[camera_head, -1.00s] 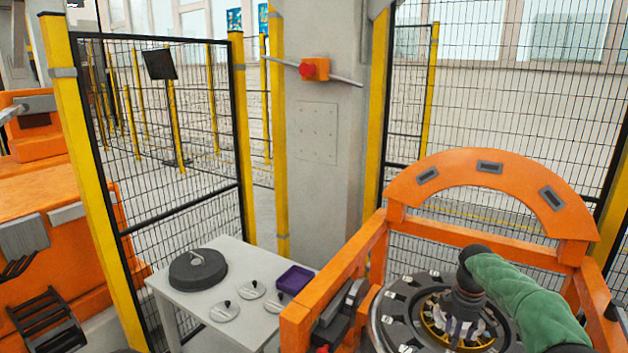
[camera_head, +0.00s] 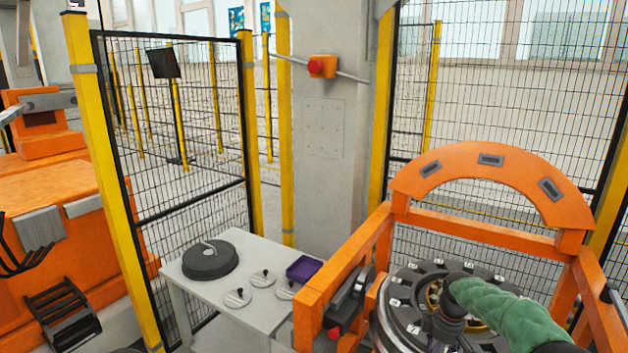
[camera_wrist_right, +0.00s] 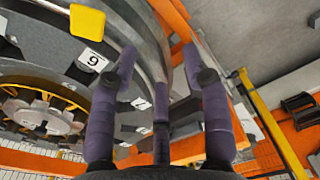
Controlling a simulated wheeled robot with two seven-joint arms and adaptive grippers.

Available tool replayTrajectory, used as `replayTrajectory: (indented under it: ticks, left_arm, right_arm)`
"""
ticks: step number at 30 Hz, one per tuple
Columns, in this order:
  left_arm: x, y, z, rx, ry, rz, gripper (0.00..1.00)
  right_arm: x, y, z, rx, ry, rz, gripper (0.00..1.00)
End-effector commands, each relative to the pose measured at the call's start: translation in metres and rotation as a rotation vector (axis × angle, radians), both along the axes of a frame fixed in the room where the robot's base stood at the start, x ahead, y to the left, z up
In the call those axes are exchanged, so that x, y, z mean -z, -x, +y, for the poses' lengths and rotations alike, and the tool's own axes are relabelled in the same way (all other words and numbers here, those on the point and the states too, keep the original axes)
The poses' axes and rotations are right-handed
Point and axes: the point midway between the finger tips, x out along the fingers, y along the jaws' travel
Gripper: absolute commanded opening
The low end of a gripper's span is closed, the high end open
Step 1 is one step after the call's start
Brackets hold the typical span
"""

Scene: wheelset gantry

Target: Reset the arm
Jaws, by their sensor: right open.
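My right arm, in a green sleeve, comes in from the right in the head view. Its dark gripper (camera_head: 446,322) hangs over the round dark wheel unit (camera_head: 405,318) inside the orange frame. In the right wrist view the purple-grey fingers (camera_wrist_right: 158,70) are spread apart with nothing visible between them. The wheel's dark rim passes behind them, with a white label reading 9 and a yellow block (camera_wrist_right: 87,22). Whether the fingertips touch the rim is unclear. My left gripper is not in view.
An orange arched frame (camera_head: 490,165) surrounds the wheel unit. A light table (camera_head: 225,300) at its left holds a dark round disc (camera_head: 210,260), several small knobbed discs and a purple tray (camera_head: 304,268). Mesh fencing, a grey column (camera_head: 330,130) and orange machinery (camera_head: 60,210) stand around.

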Motion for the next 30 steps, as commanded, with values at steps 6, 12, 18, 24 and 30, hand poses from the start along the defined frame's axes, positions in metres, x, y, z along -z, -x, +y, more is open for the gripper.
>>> replayTrajectory:
  ticks: [6,12,18,24,30]
  left_arm:
    - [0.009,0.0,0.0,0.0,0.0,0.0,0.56]
    - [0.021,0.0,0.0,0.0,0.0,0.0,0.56]
    - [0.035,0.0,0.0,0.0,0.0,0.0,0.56]
    - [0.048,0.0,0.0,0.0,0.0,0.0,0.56]
    - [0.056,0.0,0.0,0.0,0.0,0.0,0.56]
  right_arm:
    - [0.075,0.014,0.04,0.081,-0.063,0.01,0.48]
    - [0.173,0.057,0.102,0.248,-0.158,0.034,0.48]
    - [0.26,0.132,0.164,0.485,-0.243,0.085,0.48]
    - [0.317,0.231,0.212,0.766,-0.288,0.152,0.48]
    - [0.334,0.303,0.231,0.973,-0.287,0.19,0.48]
